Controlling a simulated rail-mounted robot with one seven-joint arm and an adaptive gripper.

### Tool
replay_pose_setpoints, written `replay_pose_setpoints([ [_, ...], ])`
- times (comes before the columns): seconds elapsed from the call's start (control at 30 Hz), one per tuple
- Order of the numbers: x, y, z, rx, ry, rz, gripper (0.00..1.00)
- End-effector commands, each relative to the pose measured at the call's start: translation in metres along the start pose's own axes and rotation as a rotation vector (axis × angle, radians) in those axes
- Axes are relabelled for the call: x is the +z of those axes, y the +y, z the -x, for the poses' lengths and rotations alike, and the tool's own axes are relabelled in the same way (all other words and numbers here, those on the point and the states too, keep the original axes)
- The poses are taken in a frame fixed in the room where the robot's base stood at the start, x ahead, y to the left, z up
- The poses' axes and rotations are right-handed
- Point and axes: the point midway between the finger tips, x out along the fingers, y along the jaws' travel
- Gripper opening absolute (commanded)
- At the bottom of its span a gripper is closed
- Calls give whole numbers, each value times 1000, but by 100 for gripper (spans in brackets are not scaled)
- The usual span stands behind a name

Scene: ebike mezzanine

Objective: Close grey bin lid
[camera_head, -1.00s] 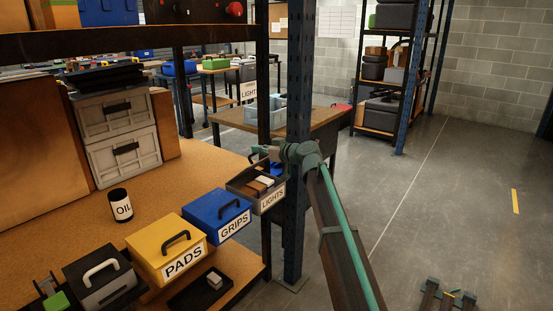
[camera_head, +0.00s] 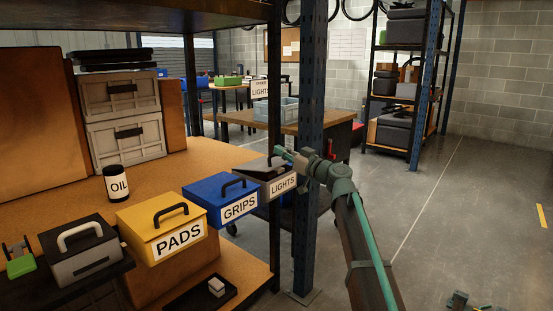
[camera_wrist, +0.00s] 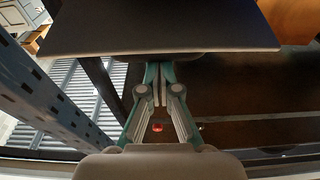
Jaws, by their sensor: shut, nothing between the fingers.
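The grey bin (camera_head: 262,186) labelled LIGHTS stands at the right end of the row of bins on the bench. Its dark grey lid (camera_head: 266,171) lies over the top and hides the contents; I cannot tell whether it is fully seated. My gripper (camera_head: 283,154) is above the lid at its right side, close to the handle, fingers together and empty. In the wrist view a flat dark grey panel, apparently the lid (camera_wrist: 165,28), spans the top. The shut fingertips (camera_wrist: 157,68) are just below its edge; contact is unclear.
The blue GRIPS bin (camera_head: 220,200) and yellow PADS bin (camera_head: 160,230) stand to the left, both closed. A blue upright post (camera_head: 308,130) stands right beside my arm. An OIL can (camera_head: 118,184) is on the bench. Open floor (camera_head: 440,220) lies to the right.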

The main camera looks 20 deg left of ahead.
Motion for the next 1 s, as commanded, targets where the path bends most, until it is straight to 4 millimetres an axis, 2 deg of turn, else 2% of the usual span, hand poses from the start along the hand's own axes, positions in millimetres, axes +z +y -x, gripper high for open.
replay_pose_setpoints([
  [0.03,10,1,5,1,0,1,0],
  [0.13,16,3,12,4,-1,1,0],
  [0.2,9,3,9,3,-1,0,0],
  [0.57,6,3,9,3,-1,1,0],
  [0.67,-2,3,9,4,-2,2,0],
  [0.87,-37,5,10,5,0,3,0],
  [0.9,-29,3,23,7,-3,-1,0],
  [1.0,-21,2,45,7,-3,-1,0],
])
